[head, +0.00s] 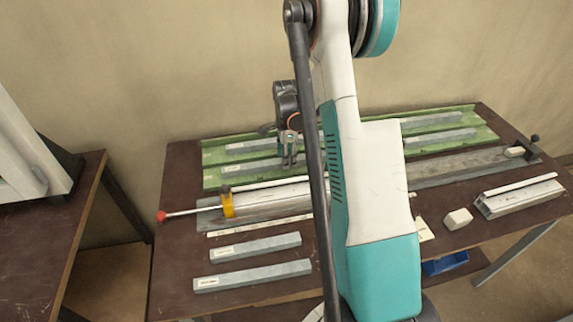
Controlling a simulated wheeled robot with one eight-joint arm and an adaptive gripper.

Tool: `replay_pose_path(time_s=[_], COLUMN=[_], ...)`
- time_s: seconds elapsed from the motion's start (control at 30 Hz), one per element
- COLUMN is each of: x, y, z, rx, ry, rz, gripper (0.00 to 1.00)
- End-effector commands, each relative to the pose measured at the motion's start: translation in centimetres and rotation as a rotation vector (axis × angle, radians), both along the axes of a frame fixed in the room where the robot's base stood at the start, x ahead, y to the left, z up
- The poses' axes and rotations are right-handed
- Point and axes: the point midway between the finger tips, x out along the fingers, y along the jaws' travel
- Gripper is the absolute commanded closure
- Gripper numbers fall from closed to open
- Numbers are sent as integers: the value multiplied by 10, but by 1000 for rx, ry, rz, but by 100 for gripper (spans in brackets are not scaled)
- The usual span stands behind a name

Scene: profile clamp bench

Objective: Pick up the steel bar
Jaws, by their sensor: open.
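Several grey bars with white labels are in the head view, and I cannot tell by look which one is the steel bar. Two lie on the front left of the bench: a shorter bar (255,247) and a longer bar (253,275) nearer the edge. More grey bars lie on the green tray (212,178) at the back, among them a rear left bar (252,145) and a front left bar (250,168). My gripper (290,162) is open, fingers pointing down, over or beside the tray's left part. My arm hides the tray's middle.
A clamp with a yellow bracket (228,205) and red-knobbed rod (161,216) lies along the bench (180,255) middle. A white block (458,219) and profile piece (520,196) are at right. A blue bin (445,263) is below. Another table (40,230) stands left.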

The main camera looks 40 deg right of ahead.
Motion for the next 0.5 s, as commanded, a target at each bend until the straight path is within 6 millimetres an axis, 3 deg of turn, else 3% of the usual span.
replay_pose_path(time_s=[0.27, 0.4, 0.5], x=[0, 0, 0], y=[0, 0, 0], z=[-6, -6, -6], rx=[0, 0, 0], ry=[0, 0, 0], rz=[0, 0, 0], gripper=[52, 83, 100])
